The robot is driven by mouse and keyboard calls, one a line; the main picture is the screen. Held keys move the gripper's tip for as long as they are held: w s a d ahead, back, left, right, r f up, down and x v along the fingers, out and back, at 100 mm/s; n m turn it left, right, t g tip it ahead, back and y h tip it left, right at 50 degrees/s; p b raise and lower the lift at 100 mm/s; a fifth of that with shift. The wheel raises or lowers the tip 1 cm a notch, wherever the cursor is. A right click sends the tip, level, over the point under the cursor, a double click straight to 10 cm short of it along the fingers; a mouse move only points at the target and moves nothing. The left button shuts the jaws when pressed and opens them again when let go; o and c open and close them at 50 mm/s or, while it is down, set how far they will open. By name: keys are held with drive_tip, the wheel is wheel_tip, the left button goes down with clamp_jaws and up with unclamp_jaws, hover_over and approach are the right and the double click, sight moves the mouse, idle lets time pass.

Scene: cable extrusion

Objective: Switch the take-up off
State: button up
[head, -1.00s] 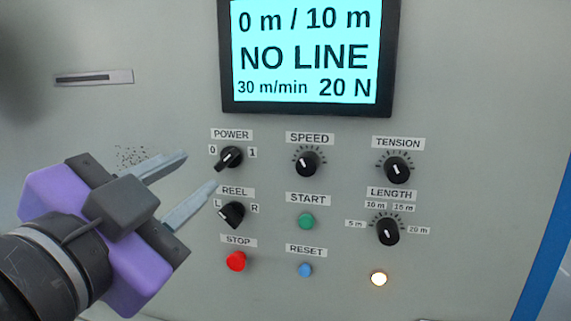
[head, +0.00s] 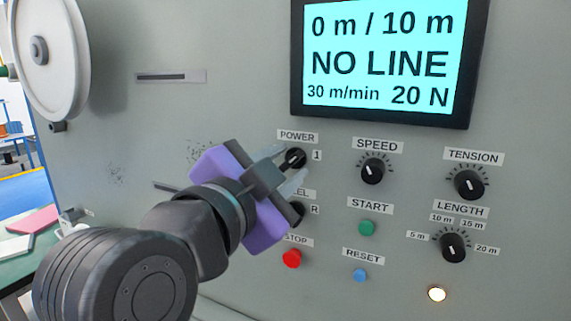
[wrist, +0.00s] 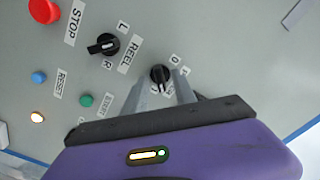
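The take-up's panel has a black POWER knob (head: 295,158) with the mark 1 to its right; the 0 mark is hidden in the head view. My gripper (head: 288,168) is at this knob, its two grey fingers apart. In the wrist view the POWER knob (wrist: 160,75) shows between or just beyond the fingertips (wrist: 164,86); I cannot tell whether they touch it. The screen (head: 378,65) is lit and reads "0 m / 10 m, NO LINE, 30 m/min, 20 N".
The REEL knob (head: 297,212) is just below, partly covered by my gripper. The red STOP button (head: 291,258), green START button (head: 367,228) and blue RESET button (head: 360,275) are close by. A lamp (head: 437,294) glows. A white reel (head: 50,55) stands at upper left.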

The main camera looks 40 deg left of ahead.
clamp_jaws()
drive_tip(key=n+p, duration=0.2)
drive_tip(key=n, duration=0.2)
drive_tip(key=shift+r+n, duration=0.15)
drive_tip(key=shift+n, duration=0.15)
drive_tip(key=n+p, duration=0.2)
drive_tip(key=n, duration=0.1)
drive_tip(key=shift+n, duration=0.3)
drive_tip(key=n+p, duration=0.3)
drive_tip(key=n, duration=0.2)
drive_tip(key=shift+p, duration=0.35)
drive_tip(key=shift+a+n+p, duration=0.1)
drive_tip(key=shift+n+p, duration=1.35)
drive_tip(key=shift+n, duration=0.85)
drive_tip(key=shift+s, duration=0.1)
